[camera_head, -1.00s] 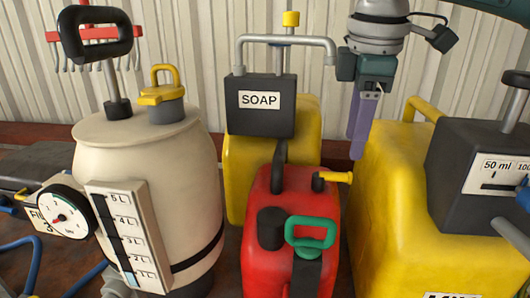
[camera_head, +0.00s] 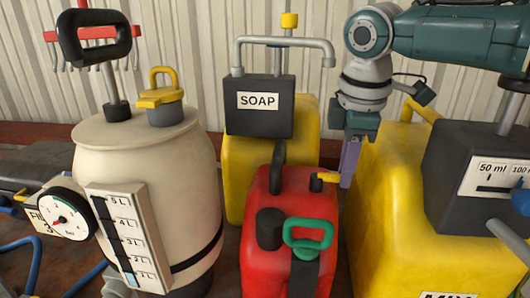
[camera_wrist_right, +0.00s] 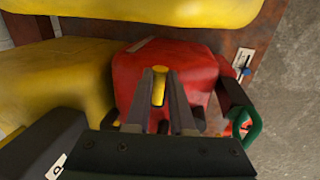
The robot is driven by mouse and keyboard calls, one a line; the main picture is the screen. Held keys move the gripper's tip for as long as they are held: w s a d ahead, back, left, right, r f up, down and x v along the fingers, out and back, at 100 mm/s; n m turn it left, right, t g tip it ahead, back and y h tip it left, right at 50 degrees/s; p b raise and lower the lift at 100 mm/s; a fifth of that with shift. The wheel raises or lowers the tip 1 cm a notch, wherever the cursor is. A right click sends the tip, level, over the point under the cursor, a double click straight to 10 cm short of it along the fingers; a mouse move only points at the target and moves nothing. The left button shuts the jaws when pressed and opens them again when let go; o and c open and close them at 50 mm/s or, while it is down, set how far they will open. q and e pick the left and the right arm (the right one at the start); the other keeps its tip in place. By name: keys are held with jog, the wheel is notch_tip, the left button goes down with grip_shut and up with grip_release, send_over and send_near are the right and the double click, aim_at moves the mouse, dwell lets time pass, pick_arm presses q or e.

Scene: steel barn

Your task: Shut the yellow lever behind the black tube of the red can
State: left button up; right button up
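The red can (camera_head: 262,205) stands in the middle of the head view. Its upright black tube (camera_head: 280,165) rises from the top. The yellow lever (camera_head: 327,177) sits on a short black stub at the tube's right and sticks out to the right. My right gripper (camera_head: 348,172) points down, its fingertips at the lever's outer end. In the right wrist view the yellow lever (camera_wrist_right: 158,88) shows between the two fingers (camera_wrist_right: 160,80), which stand apart; contact cannot be told. My left gripper is in neither view.
A large yellow can (camera_head: 385,215) stands close on the right, and a yellow soap can (camera_head: 240,160) stands behind. A cream barrel (camera_head: 150,175) is at left. The red can carries a green handle (camera_head: 308,230) and a black cap (camera_head: 270,228) in front.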

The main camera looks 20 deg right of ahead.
grip_shut()
